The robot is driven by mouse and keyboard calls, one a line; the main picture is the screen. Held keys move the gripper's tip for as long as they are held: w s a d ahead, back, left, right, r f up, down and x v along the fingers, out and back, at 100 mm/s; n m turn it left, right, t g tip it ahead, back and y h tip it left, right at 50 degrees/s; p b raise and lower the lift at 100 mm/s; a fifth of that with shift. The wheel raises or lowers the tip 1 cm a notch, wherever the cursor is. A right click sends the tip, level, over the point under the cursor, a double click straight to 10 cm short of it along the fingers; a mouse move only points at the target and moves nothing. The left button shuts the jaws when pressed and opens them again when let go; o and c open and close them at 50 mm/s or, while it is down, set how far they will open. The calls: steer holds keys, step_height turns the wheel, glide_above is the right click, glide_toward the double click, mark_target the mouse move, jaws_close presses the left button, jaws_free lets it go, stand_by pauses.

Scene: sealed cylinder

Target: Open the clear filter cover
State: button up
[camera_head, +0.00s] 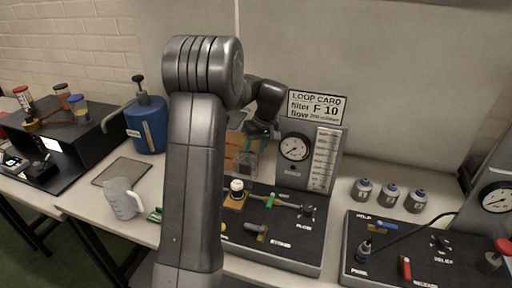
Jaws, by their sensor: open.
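A small clear box-like cover (245,164), which looks like the filter cover, sits on the middle panel left of the gauge board. It is small and partly hidden by my arm, so I cannot tell whether it is shut or ajar. My gripper (261,145) is open, with its greenish fingers pointing down just above and to the right of the cover. I see nothing between the fingers and cannot tell whether they touch the cover. A card (316,106) above the gauge reads "LOOP CARD, filter F 10, flow".
The gauge board (311,159) stands close to the right of my gripper. A white-topped knob (237,187) and levers are on the panel in front. Grey weights (389,197) stand at right. A blue bottle (147,124) and a jug (122,198) are at left.

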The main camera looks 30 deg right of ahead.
steer(key=shift+a, duration=0.2)
steer(key=b+v, duration=0.1)
steer(key=v, duration=1.2)
steer(key=shift+r, duration=0.35)
steer(key=shift+d, duration=0.15)
steer(key=x, duration=1.1)
steer(key=shift+f+p, duration=0.1)
steer(key=shift+p, duration=0.25)
